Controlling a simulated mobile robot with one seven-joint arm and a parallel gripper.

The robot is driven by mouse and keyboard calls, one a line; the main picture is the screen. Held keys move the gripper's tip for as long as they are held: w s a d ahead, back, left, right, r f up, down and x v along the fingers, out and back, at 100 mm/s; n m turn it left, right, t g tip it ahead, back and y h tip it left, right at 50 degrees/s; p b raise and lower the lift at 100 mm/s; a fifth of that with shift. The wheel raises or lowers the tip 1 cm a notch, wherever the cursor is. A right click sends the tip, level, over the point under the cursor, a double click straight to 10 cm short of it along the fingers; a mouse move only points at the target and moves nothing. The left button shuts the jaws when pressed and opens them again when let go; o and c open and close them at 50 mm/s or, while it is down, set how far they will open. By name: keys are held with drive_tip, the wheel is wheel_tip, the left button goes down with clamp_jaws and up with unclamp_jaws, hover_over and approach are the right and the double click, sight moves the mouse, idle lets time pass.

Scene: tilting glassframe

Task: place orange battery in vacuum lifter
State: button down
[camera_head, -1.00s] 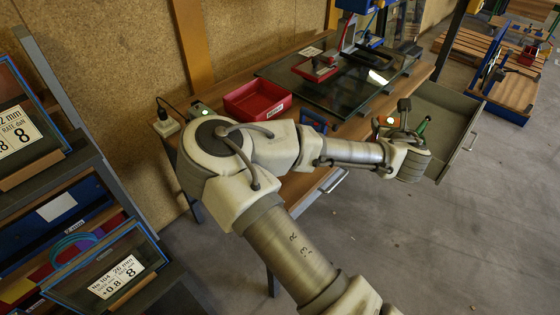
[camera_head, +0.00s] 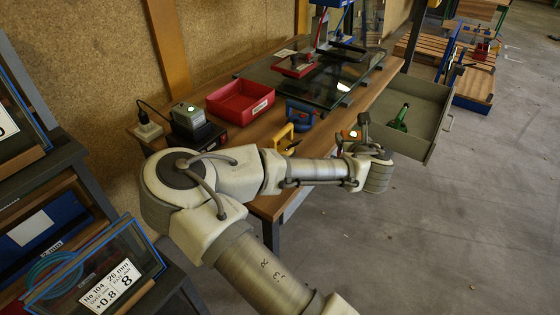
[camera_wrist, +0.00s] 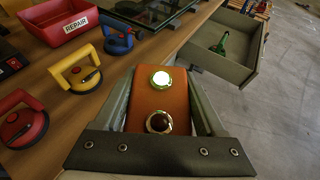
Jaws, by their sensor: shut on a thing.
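My gripper (camera_wrist: 159,78) is shut on the orange battery (camera_wrist: 158,100), one finger on each side of it. The battery has a lit round end piece and a dark round button. In the head view my gripper (camera_head: 358,128) is at the table's front edge, near the open drawer; the battery is mostly hidden there. A yellow vacuum lifter (camera_wrist: 77,74) lies on the table left of the battery. A blue vacuum lifter (camera_wrist: 120,40) is farther back, and a red one (camera_wrist: 22,120) is at the left edge. Which lifter is meant cannot be told.
A red REPAIR bin (camera_head: 240,100) and a charger with a green light (camera_head: 190,117) stand on the table (camera_head: 262,132). A glass pane (camera_head: 318,90) lies at the back with a red-handled tool on it.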

wheel_tip(320, 180, down, 3)
drive_tip(key=shift+r+b, duration=0.1)
drive_tip(key=shift+b, duration=0.65)
drive_tip(key=shift+d+r+p, duration=0.2)
drive_tip(key=shift+r+p, duration=0.3)
drive_tip(key=shift+p, duration=0.05)
drive_tip(key=shift+a, duration=0.1)
